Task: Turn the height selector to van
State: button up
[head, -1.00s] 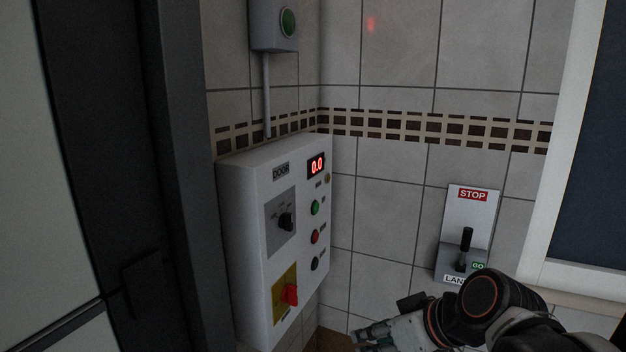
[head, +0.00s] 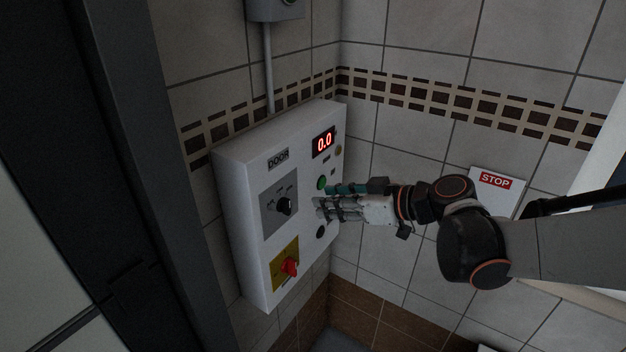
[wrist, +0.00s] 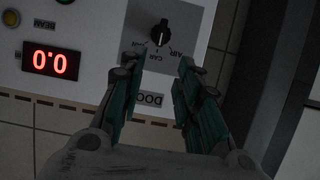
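The height selector is a black knob (head: 284,206) on a grey plate (head: 268,219) on the white control box marked DOOR. In the wrist view the knob (wrist: 160,33) shows upside down, with small labels around it. CAR and AIR are legible; the lettering at left is too small to read surely. A pale mark on the knob seems to point towards CAR. My gripper (head: 322,204) is in front of the box, right of the knob in the head view. In the wrist view its teal fingers (wrist: 158,64) are apart, with nothing between them, and the knob lies beyond the tips.
The box (head: 235,215) also has a red display (head: 323,142) reading 0.0, a green button (head: 322,183), a black button (head: 321,232) and a red switch (head: 289,267) on yellow. A STOP plate (head: 495,181) is on the tiled wall at right, partly behind my arm.

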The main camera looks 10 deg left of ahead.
aim_at(289, 201)
jog(key=x, duration=1.1)
jog(key=shift+w+a+f+p, duration=0.1)
jog(key=shift+w+a+p, duration=0.05)
jog(key=shift+p, duration=0.25)
grip_shut()
